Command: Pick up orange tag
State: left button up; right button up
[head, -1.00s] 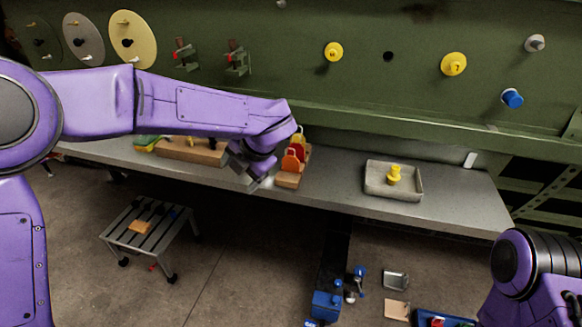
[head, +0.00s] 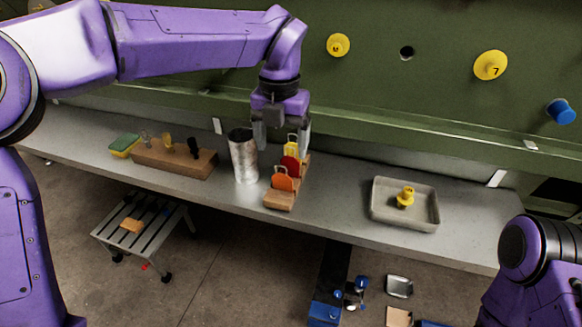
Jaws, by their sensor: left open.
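The orange tag (head: 281,182) stands upright at the near end of a small wooden rack (head: 281,200) on the grey bench. A red tag (head: 290,166) and a yellow tag (head: 292,147) stand behind it in the same rack. My left gripper (head: 281,146) points down over the far part of the rack, close to the yellow tag. Its jaws are open. I cannot tell whether a finger touches a tag. My right arm shows at the lower right, but its gripper is out of view.
A metal cylinder (head: 243,157) stands just left of the rack. Further left are a wooden block (head: 172,160) with tools and a sponge (head: 125,146). A grey tray (head: 377,212) with a yellow plug (head: 405,196) lies right. The bench between rack and tray is clear.

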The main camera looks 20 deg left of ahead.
aim_at(283, 177)
pick_arm(q)
notch_tip(283, 177, down, 4)
jog(key=shift+a+f, duration=0.1)
notch_tip(283, 177, down, 6)
jog(key=shift+s+f+p, duration=0.1)
jog(key=shift+p, duration=0.9)
jog(key=c, duration=1.1)
pick_arm(e)
jog(key=shift+w+r, duration=0.15)
jog(key=shift+r, duration=0.4)
jog(key=shift+w+r, duration=0.15)
jog(key=shift+r, duration=0.35)
